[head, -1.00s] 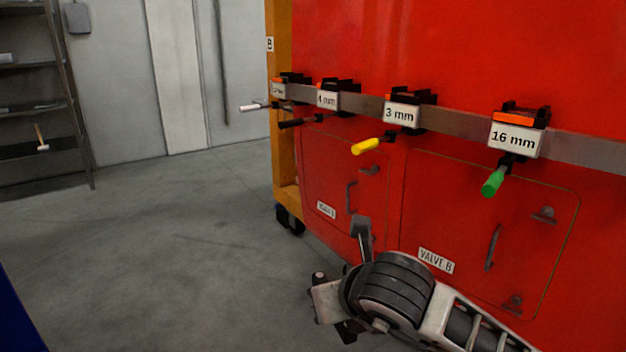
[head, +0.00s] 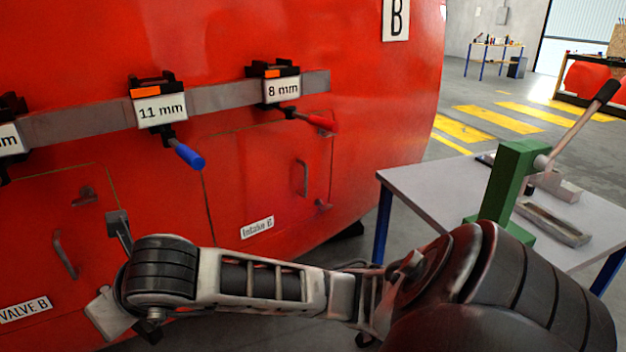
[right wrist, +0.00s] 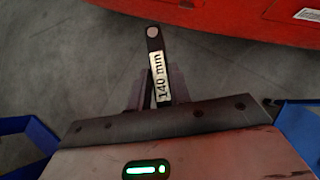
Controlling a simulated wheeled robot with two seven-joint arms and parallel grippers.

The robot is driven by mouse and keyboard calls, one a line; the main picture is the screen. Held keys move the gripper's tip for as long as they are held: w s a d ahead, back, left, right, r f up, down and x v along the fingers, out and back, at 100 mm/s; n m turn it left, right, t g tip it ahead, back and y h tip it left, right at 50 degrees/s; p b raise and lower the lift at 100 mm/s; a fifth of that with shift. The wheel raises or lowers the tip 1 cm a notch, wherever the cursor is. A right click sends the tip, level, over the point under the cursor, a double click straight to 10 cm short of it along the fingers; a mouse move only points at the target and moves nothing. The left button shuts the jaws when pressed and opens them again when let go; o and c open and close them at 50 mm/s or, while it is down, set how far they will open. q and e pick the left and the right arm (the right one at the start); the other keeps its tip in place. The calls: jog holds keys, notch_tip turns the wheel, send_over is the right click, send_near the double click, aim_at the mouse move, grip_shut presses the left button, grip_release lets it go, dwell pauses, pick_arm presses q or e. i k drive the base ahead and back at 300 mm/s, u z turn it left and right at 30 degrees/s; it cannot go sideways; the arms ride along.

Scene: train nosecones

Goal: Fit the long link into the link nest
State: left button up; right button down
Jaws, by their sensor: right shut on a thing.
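A dark, narrow link (right wrist: 153,42) with a round light spot at its end and a white "140 mm" label is in the right wrist view. My right gripper (right wrist: 162,88) is shut on it, and the link sticks out beyond the fingers over grey floor. In the head view my right arm reaches leftward in front of the red nosecone; the gripper's hold on the link cannot be made out there. I cannot identify the link nest in any view. My left gripper is not in view.
The red nosecone (head: 250,40) carries a rail with labelled tools: 11 mm with a blue handle (head: 188,156) and 8 mm with a red handle (head: 322,122). At right stands a table (head: 420,185) with a green lever press (head: 508,185) and a grey channel-shaped piece (head: 570,233).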

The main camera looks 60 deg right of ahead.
aim_at(549, 222)
jog(key=z, duration=2.3)
